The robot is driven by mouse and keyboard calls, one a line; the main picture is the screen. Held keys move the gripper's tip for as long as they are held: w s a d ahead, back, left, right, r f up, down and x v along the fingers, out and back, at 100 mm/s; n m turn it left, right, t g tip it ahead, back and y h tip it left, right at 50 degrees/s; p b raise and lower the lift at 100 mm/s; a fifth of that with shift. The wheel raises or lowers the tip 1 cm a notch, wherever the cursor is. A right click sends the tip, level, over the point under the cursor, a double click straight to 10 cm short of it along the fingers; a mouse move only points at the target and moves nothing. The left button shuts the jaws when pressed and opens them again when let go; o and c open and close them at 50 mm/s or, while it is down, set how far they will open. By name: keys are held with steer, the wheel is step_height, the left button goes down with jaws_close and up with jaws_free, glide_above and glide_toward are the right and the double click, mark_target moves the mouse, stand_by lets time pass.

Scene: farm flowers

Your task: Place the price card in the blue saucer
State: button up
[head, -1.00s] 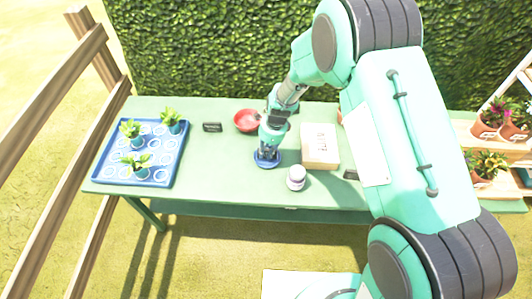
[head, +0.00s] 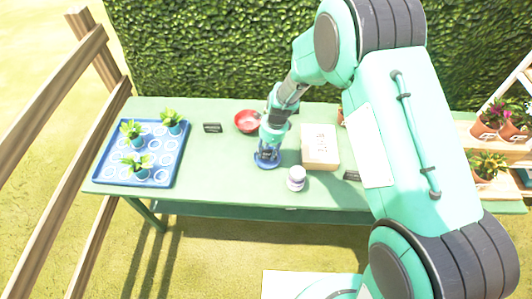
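The blue saucer (head: 267,164) lies near the middle of the green table, left of a cardboard box. My gripper (head: 267,156) points down right over the saucer and hides most of it. Its fingers are too small and dark to tell whether they are open, or whether anything is between them. One small black price card (head: 212,128) stands at the left rear, between the plant tray and the red bowl. Another small black card (head: 351,175) shows beside my arm, right of the box.
A red bowl (head: 247,121) stands behind my gripper. A white-lidded jar (head: 296,179) stands to its right front, close to the box (head: 320,150). A blue tray (head: 110,172) with potted plants is at left. Table between tray and saucer is clear.

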step_height(320, 180, up, 11)
steer(key=d+p, duration=0.1)
steer(key=p, duration=0.1)
steer(key=shift+d+p, duration=0.35)
steer(key=shift+d, duration=0.05)
steer(key=shift+r, duration=0.1)
stand_by(0.6)
step_height(320, 180, up, 14)
steer(key=n+t, duration=0.1)
steer(key=n, duration=0.3)
glide_above(271, 152)
steer(key=s+d, duration=0.3)
steer(key=d, duration=0.3)
steer(key=s+d+r+n+t, duration=0.2)
steer(key=s+d+r+n, duration=0.3)
steer(key=r, duration=0.5)
steer(key=s+d+r+n+t, duration=0.1)
steer(key=s+d+r+n, duration=0.2)
steer(key=s, duration=0.5)
steer(key=s+d+r+n+h, duration=0.1)
steer(key=s+d+r+n, duration=0.2)
steer(key=s+d+r, duration=0.2)
steer(key=s+d+r+n+t+h, duration=0.1)
steer(key=s+d+r+n, duration=0.2)
steer(key=s, duration=0.7)
steer(key=shift+s+d+r+t, duration=0.3)
steer(key=shift+d+r, duration=0.1)
steer(key=shift+d, duration=0.1)
